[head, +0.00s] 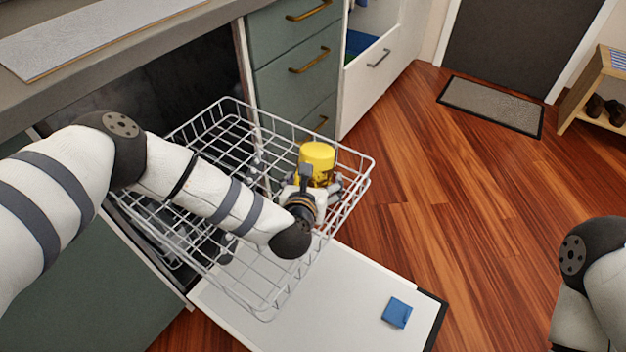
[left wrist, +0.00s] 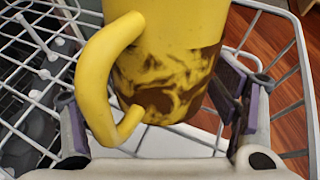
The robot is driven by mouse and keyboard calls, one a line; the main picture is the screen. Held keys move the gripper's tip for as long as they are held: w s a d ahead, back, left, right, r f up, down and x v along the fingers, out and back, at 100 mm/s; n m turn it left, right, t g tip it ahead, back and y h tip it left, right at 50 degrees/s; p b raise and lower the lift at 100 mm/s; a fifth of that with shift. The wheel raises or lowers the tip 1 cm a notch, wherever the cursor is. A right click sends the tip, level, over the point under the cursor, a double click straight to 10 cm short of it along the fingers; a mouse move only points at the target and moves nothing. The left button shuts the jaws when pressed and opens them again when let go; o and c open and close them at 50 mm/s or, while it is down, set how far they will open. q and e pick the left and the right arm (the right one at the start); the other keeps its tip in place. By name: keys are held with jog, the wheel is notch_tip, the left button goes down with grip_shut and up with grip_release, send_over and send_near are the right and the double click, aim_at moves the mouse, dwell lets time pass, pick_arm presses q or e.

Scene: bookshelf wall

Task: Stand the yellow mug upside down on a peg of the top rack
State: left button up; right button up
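The yellow mug (head: 317,156) is upside down at the right end of the top rack (head: 232,103), its closed base facing up. It has dark brown stains toward its rim. In the left wrist view the mug (left wrist: 185,35) fills the middle, its handle on the left. My left gripper (head: 318,187) is closed around the mug's lower part; the right finger touches it, while the handle hides the left finger's contact. My right gripper is out of view.
The rack is pulled out above the open white dishwasher door (head: 340,290). A blue square item (head: 397,312) lies on the door. White pegs (left wrist: 45,75) show at the left in the left wrist view.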

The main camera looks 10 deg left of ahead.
aim_at(313, 155)
pick_arm(q)
notch_tip(313, 155, up, 10)
dwell(0.6)
dwell(0.4)
